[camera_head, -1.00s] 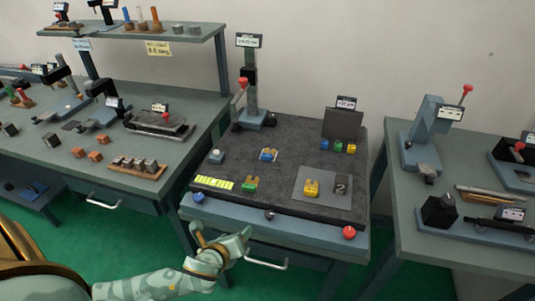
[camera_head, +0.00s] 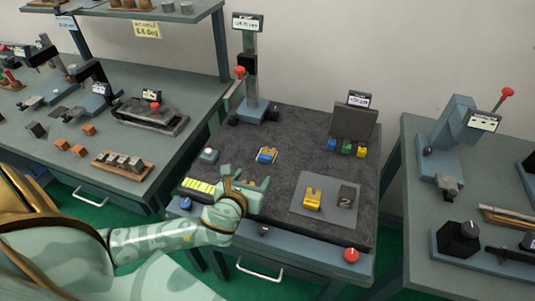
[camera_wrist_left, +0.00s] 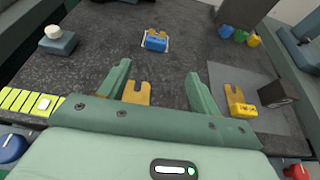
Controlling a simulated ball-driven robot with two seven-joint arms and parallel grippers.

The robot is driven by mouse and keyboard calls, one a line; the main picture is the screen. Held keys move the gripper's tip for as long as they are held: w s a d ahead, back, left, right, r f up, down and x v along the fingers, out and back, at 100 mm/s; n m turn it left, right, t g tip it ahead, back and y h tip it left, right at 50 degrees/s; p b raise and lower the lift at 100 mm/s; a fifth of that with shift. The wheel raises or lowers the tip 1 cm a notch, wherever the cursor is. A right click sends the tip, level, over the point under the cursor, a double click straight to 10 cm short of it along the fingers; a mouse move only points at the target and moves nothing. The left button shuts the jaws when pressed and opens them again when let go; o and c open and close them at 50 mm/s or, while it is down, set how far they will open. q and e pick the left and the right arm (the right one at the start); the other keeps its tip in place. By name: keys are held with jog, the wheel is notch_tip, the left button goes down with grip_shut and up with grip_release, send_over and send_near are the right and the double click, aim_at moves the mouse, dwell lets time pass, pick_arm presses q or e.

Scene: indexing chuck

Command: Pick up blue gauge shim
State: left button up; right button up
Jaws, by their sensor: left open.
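The blue gauge shim (camera_head: 267,156), a blue block with a tan forked plate, lies in a white outline on the dark mat (camera_head: 300,150). It also shows in the left wrist view (camera_wrist_left: 156,42), beyond the fingertips. My left gripper (camera_head: 248,180) is open and empty above the front of the mat, short of the blue shim. In the left wrist view its two fingers (camera_wrist_left: 155,70) stand apart on either side of a second tan fork (camera_wrist_left: 137,92), whose near end is hidden by the gripper body. My right gripper is not in view.
A yellow shim (camera_head: 313,199) and a dark block (camera_head: 346,196) sit on a grey plate at right. Blue, green and yellow blocks (camera_head: 347,149) stand before an upright panel. A post stand (camera_head: 250,85) rises behind. A yellow strip (camera_head: 198,187) lies front left.

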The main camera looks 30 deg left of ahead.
pick_arm(q)
jog(key=b, duration=0.2)
send_near(264, 157)
jog(key=w+f, duration=0.2)
jog(key=w, duration=0.1)
jog(key=shift+w, duration=0.25)
jog(key=shift+w+a+f, duration=0.1)
jog(key=shift+w+a, duration=0.1)
jog(key=shift+w, duration=0.25)
jog(key=x, duration=0.1)
jog(key=b+x, duration=0.1)
jog(key=x, duration=0.1)
jog(key=b+x, duration=0.1)
jog(key=shift+w+a, duration=0.2)
jog(key=shift+a, duration=0.15)
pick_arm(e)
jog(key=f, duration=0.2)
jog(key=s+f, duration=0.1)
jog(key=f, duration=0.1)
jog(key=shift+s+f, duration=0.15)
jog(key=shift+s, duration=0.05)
pick_arm(q)
jog(key=shift+c, duration=1)
jog(key=c, duration=1)
jog(key=shift+o, duration=0.2)
